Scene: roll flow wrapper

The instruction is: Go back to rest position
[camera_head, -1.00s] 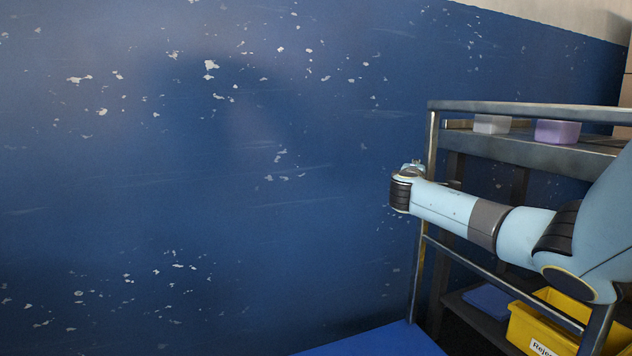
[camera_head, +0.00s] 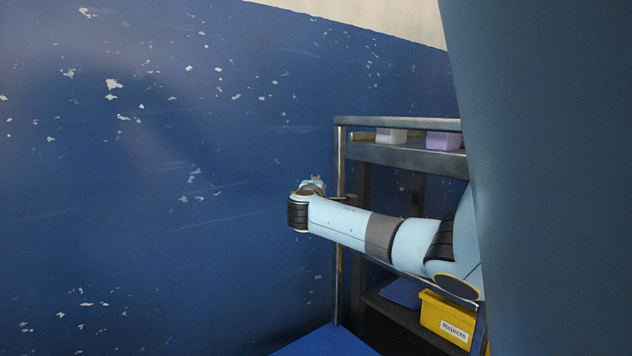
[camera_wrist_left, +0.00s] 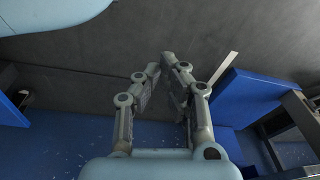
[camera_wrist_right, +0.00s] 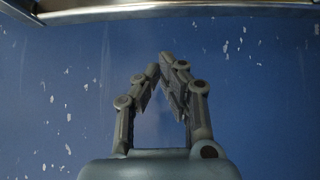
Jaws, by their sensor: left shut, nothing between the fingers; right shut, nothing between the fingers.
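My left gripper (camera_wrist_left: 166,65) shows in the left wrist view, its fingertips together with nothing between them. A grey floor or surface and blue panels lie beyond it. My right gripper (camera_wrist_right: 161,66) shows in the right wrist view, also shut and empty, in front of the chipped blue wall. In the head view my light-blue arm reaches in from the right, passing in front of the metal rack (camera_head: 400,125); the gripper's fingers cannot be made out there. The left arm's gripper is outside the head view.
The blue wall (camera_head: 150,200) fills the left. The rack holds a white box (camera_head: 391,136) and a purple box (camera_head: 443,141) above, and a yellow Rejects bin (camera_head: 447,318) below. A metal rail (camera_wrist_right: 180,12) crosses the top of the right wrist view. A large blue-grey surface blocks the right side.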

